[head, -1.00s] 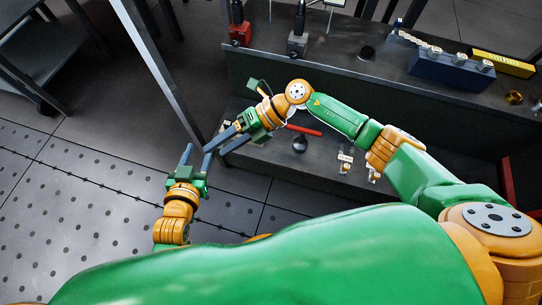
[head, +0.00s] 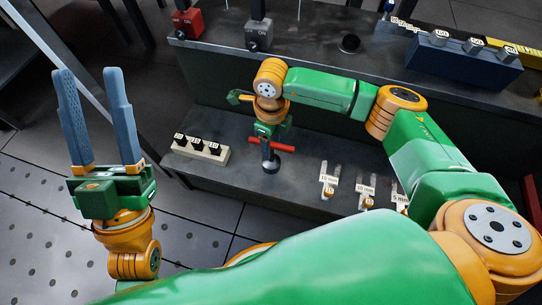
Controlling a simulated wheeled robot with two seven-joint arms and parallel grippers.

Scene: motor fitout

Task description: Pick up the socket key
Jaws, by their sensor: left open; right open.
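The socket key (head: 287,147) has a red cross handle and a dark round lower end on the lower bench shelf. My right gripper (head: 268,146) is above it with its fingers pointing down at the handle. The fingers are open and seem to lie around the middle of the red bar, but the wrist hides part of them and I cannot tell whether they touch it. My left gripper (head: 90,75) is open and empty, fingers pointing up, left of the bench and well away from the key.
A pale block (head: 201,149) with several labelled dark sockets stands left of the key. Labelled clear holders (head: 328,182) stand to its right. The upper shelf carries a red box (head: 187,22), a grey box (head: 259,36) and a blue block (head: 462,63).

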